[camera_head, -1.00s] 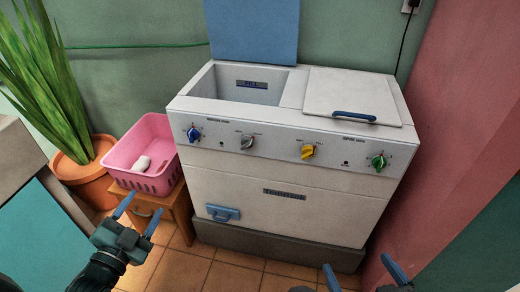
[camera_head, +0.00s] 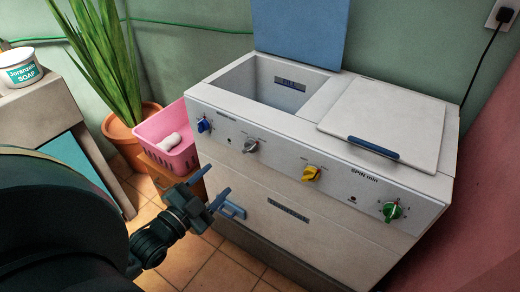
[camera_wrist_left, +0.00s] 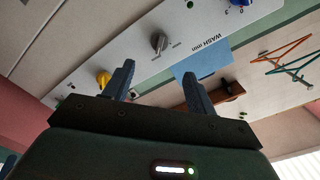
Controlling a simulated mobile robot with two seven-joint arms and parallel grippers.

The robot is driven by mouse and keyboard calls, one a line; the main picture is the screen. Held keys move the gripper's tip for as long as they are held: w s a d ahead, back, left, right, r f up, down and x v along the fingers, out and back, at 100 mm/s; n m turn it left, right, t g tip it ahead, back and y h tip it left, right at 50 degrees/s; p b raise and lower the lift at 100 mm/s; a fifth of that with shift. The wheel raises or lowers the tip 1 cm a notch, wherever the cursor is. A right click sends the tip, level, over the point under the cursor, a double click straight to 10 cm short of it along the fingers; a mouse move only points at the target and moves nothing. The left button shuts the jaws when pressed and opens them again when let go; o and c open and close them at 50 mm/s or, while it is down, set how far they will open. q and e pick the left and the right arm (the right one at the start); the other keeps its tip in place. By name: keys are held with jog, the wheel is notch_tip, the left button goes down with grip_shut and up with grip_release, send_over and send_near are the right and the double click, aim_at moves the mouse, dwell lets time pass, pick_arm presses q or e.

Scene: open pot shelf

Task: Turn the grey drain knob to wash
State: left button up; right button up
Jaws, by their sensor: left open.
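The grey drain knob (camera_head: 250,146) is on the white washer's front panel, between the blue knob (camera_head: 205,125) and the yellow knob (camera_head: 312,173). Its pointer direction is too small to read surely. In the left wrist view the grey knob (camera_wrist_left: 158,43) shows just beyond my fingertips, roughly between them. My left gripper (camera_head: 217,180) is open and empty, in front of the washer, below and left of the grey knob and apart from it. Its two fingers also show in the left wrist view (camera_wrist_left: 159,70). My right gripper is out of view.
A green knob (camera_head: 392,211) sits at the panel's right end. A blue handle (camera_head: 234,210) is low on the washer front, close behind my left fingers. A pink basket (camera_head: 172,158) on a small wooden stool and a potted plant (camera_head: 122,130) stand left.

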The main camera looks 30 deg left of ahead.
aim_at(246, 152)
pick_arm(q)
jog(key=w, duration=0.4)
jog(key=w+b, duration=0.1)
jog(key=w, duration=0.3)
jog(key=w+d, duration=0.1)
jog(key=w, duration=0.4)
jog(key=shift+b, duration=0.4)
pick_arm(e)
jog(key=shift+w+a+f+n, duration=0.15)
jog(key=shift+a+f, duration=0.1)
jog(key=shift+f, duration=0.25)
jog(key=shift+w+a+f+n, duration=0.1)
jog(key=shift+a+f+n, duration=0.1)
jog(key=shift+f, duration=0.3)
pick_arm(q)
jog(key=shift+c, duration=0.6)
